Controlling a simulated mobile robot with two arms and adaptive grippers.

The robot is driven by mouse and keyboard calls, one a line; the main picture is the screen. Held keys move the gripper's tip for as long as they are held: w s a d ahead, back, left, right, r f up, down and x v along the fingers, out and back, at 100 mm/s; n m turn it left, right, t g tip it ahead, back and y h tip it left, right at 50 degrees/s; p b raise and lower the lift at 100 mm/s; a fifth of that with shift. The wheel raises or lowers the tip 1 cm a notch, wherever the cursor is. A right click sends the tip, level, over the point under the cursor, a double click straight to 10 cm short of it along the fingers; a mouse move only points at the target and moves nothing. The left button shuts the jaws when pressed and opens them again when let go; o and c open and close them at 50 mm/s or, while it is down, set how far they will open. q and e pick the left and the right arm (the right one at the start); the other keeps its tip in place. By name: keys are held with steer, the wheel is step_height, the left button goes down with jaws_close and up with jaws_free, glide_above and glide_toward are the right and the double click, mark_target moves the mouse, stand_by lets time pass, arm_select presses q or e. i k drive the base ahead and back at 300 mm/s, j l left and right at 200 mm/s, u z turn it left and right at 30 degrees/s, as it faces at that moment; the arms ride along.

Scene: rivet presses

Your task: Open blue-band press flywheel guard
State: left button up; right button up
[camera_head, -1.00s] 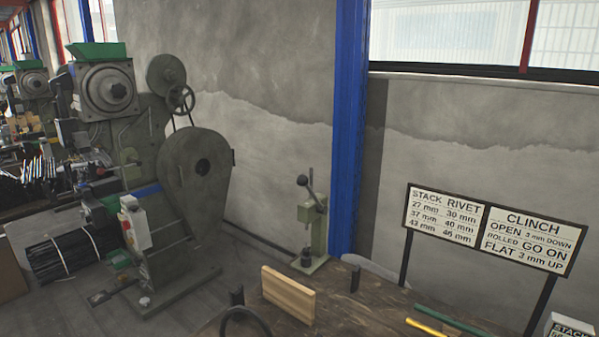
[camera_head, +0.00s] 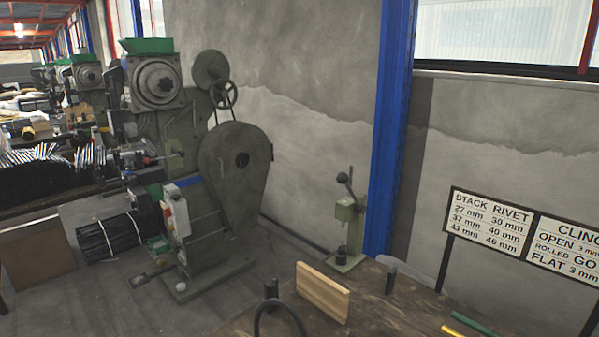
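The press with the blue band (camera_head: 183,184) stands left of the middle, a green machine on the floor with a green hopper (camera_head: 149,46) on top. Its flywheel guard (camera_head: 233,178) is a dark grey-green teardrop cover with a round dark hole, on the press's right side; it looks shut over the wheel. A small spoked handwheel (camera_head: 224,94) sits above the guard. Neither of my grippers is in view.
A wooden workbench (camera_head: 385,315) with a wooden block (camera_head: 323,292) is in front. Signs (camera_head: 488,219) are at right. More presses (camera_head: 82,75) and tables stand at left.

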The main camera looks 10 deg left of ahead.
mark_target(241, 192)
steer(key=i+j, duration=0.1)
steer(key=j, duration=1.2)
steer(key=i+j, duration=0.15)
steer(key=j, duration=0.5)
steer(key=i+j, duration=0.3)
steer(key=j, duration=0.2)
steer(key=i+j, duration=0.3)
steer(key=j, duration=0.15)
steer(key=i+j, duration=0.3)
steer(key=j, duration=0.2)
steer(key=i+j, duration=0.35)
steer(key=j, duration=0.15)
steer(key=i+l, duration=0.1)
steer(key=i, duration=0.6)
steer(key=i+l, duration=0.1)
steer(key=i, duration=0.65)
steer(key=j+u, duration=0.05)
